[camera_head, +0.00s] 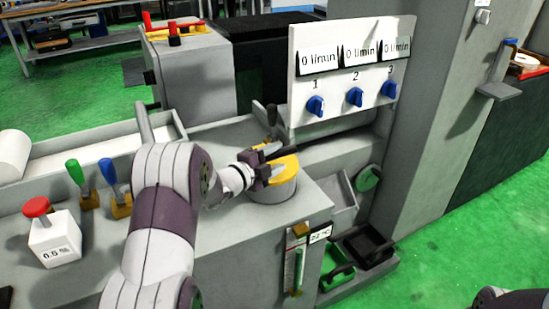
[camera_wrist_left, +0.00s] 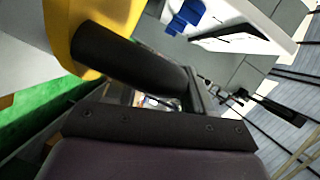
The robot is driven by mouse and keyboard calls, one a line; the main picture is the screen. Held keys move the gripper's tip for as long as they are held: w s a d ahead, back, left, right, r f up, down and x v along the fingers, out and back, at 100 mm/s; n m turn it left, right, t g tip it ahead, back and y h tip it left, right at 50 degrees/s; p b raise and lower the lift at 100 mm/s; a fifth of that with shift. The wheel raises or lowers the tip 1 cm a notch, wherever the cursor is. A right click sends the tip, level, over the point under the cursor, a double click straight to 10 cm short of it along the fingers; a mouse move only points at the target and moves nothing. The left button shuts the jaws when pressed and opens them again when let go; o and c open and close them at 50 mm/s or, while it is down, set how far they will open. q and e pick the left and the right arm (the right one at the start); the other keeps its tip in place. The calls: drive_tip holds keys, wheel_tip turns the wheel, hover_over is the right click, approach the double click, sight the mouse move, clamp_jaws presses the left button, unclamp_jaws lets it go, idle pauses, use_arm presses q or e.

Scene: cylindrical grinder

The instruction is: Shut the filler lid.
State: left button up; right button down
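The yellow filler lid (camera_head: 287,168) shows at the top of a round grey filler neck (camera_head: 275,190) on the machine. My left gripper (camera_head: 277,158) is at the lid, its dark fingers over the yellow part. In the left wrist view the yellow lid (camera_wrist_left: 95,20) is at the upper left, and a thick black handle (camera_wrist_left: 130,62) reaches from it across the front of my left gripper (camera_wrist_left: 150,97). The fingers look apart, with background between them. Contact with the handle cannot be told. The gripper hides part of the lid. My right gripper is out of view.
A white panel (camera_head: 345,75) with blue knobs stands behind the filler. A red button box (camera_head: 53,238) and green (camera_head: 76,172) and blue (camera_head: 107,171) levers are at the left. A black tray (camera_head: 368,247) sits low at the right. Green floor lies open at the right.

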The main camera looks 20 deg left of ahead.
use_arm(q)
wheel_tip(320, 180, up, 5)
drive_tip(key=shift+d+f+p, duration=0.1)
drive_tip(key=shift+f+p, duration=0.05)
drive_tip(key=shift+p, duration=0.55)
drive_tip(key=s+d+r, duration=0.1)
drive_tip(key=d+r, duration=0.5)
drive_tip(key=d, duration=0.5)
drive_tip(key=shift+s+d, duration=0.2)
drive_tip(key=shift+s, duration=0.05)
drive_tip(key=shift+r, duration=0.1)
